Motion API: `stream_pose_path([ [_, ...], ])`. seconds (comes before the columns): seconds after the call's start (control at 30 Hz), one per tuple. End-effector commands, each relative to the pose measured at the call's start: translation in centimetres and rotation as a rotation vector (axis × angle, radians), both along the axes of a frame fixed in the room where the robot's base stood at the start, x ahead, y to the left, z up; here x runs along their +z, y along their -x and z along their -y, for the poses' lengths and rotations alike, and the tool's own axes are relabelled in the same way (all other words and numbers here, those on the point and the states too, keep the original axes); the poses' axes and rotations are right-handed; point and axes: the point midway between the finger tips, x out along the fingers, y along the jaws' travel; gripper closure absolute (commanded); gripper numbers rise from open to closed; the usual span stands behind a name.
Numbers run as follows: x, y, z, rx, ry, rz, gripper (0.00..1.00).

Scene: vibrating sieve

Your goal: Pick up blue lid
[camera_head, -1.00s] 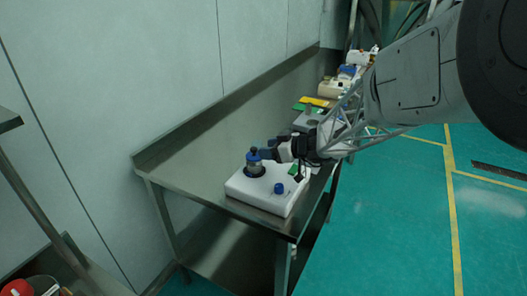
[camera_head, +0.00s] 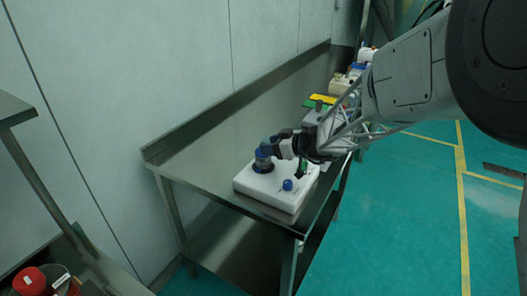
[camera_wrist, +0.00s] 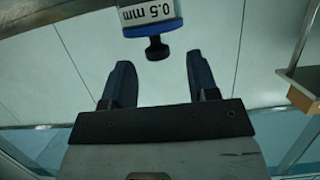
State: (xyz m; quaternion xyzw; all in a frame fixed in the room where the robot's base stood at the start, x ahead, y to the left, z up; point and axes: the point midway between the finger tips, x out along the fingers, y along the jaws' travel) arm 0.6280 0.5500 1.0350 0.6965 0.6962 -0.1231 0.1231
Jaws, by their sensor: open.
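The sieve stack (camera_head: 263,162) stands upright on the white shaker base (camera_head: 270,192), with blue at its upper part. My gripper (camera_head: 270,148) is at its top from the right and partly hides the lid in the head view. In the wrist view, the sieve (camera_wrist: 150,13) carries a "0.5 mm" label and a blue lid band (camera_wrist: 153,29) with a dark knob (camera_wrist: 157,48). My open gripper's two fingers (camera_wrist: 158,62) stand on either side of the knob's line. The knob lies near the fingertips with gaps on both sides.
A blue knob (camera_head: 287,185) sits on the front of the shaker base. The steel table (camera_head: 210,167) is clear to the left. Yellow and green items (camera_head: 322,100) and white equipment lie farther back. The wall is behind the table.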

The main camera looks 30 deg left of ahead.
Motion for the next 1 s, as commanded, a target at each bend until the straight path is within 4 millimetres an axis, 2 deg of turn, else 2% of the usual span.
stream_pose_path([
  [0.33,-0.2,0.0,-0.5,0.001,0.000,0.000,0.46],
  [0.8,-1.5,-0.2,-4.2,0.001,0.000,0.000,0.46],
  [1.0,-1.7,-0.2,-4.9,0.000,0.000,0.000,0.46],
])
